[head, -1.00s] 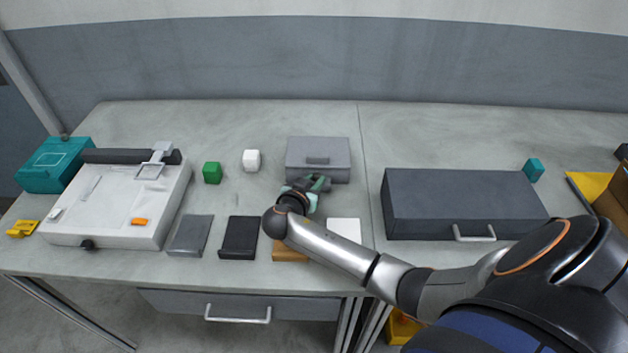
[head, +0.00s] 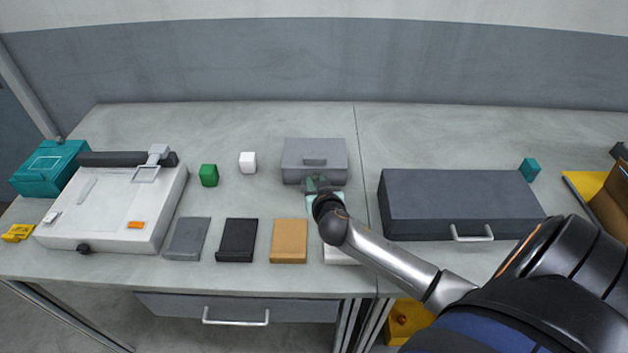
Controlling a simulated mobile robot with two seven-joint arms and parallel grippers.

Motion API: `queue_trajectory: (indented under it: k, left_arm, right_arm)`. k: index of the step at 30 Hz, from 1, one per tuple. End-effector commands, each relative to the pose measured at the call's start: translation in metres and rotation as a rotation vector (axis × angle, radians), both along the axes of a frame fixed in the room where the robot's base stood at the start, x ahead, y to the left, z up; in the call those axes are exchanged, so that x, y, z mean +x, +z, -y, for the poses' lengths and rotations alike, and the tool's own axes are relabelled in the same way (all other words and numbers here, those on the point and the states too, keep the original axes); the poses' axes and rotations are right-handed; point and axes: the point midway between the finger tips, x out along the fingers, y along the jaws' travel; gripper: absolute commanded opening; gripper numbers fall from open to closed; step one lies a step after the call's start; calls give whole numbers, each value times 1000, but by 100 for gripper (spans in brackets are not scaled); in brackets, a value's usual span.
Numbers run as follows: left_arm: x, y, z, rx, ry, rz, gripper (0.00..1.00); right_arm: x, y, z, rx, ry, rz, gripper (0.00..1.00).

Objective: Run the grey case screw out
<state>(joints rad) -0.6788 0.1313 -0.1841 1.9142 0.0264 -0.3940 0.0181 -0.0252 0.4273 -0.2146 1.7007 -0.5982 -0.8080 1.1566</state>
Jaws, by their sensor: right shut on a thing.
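The grey case (head: 315,151) stands on the table at the middle, a small box with a handle on its upper face. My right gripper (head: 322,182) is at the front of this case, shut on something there. The screw itself is hidden behind the gripper and wrist, so I cannot make it out. My left gripper is not in the picture.
A large dark grey box (head: 460,204) stands right of my right forearm. Grey (head: 187,238), black (head: 237,240) and tan (head: 289,241) blocks lie in front, with a white one (head: 338,256) partly under my arm. Green (head: 209,175) and white (head: 247,162) cubes stand left of the case.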

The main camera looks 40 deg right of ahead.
Motion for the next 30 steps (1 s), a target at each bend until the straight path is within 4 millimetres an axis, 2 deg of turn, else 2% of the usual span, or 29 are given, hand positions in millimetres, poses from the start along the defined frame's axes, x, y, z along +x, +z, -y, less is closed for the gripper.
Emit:
queue_trajectory:
  k: [12,26,27,30]
  left_arm:
    - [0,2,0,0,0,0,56]
    - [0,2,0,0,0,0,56]
    - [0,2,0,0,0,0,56]
    - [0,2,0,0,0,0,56]
  right_arm:
    - [-2,-1,4,0,165,-3,0]
    - [-3,-2,4,3,178,-5,0]
    - [-3,-2,4,3,178,-5,27]
    - [-2,-2,4,2,178,-5,38]
